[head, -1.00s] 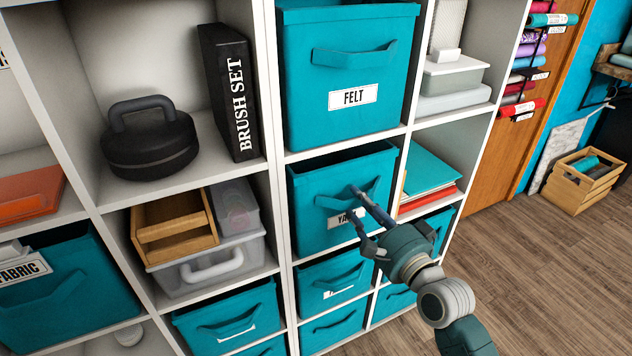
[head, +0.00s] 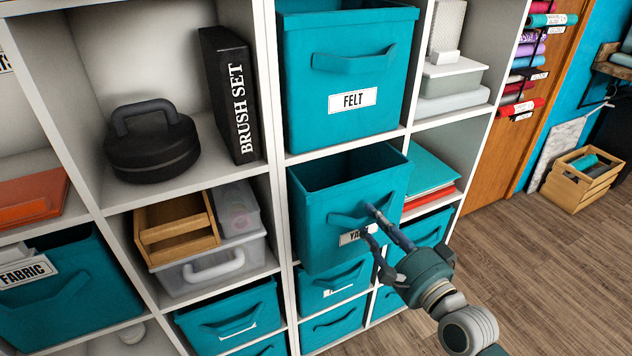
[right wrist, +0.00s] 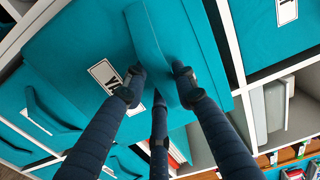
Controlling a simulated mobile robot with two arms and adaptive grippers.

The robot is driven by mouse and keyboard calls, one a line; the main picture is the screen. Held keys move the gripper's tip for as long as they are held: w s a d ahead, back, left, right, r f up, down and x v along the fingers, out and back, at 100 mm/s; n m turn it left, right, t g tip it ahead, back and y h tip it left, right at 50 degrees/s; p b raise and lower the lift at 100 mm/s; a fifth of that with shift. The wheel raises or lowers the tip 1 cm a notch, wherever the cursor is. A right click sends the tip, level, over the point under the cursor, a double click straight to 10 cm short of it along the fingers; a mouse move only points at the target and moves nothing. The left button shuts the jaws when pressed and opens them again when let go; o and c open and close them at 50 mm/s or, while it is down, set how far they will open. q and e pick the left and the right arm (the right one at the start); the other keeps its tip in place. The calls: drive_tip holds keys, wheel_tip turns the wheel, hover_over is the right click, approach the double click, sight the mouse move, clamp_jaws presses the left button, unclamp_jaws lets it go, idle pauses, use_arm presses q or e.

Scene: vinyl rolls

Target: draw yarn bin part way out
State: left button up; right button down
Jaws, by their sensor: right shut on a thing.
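The yarn bin (head: 330,200) is a teal fabric bin in the shelf cubby below the FELT bin. It sticks out part way past the shelf front, and its open top shows an empty-looking inside. Its white label is partly covered by my fingers. My right gripper (head: 372,228) is at the bin's front, shut on its teal handle strap. In the right wrist view the fingers (right wrist: 160,95) close around the strap (right wrist: 160,50), beside the partly hidden label (right wrist: 110,80). My left gripper is not in view.
The FELT bin (head: 350,70) sits directly above. More teal bins (head: 335,285) fill the cubbies below. Teal and red folders (head: 430,180) lie in the cubby to the right. A wooden crate (head: 582,190) stands on the floor at right, with open floor before it.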

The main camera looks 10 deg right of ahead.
drive_tip(key=shift+v, duration=2.2)
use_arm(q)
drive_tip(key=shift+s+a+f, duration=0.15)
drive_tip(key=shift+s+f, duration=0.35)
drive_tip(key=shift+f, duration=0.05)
use_arm(e)
drive_tip(key=c, duration=1.3)
unclamp_jaws()
drive_tip(key=shift+s, duration=0.1)
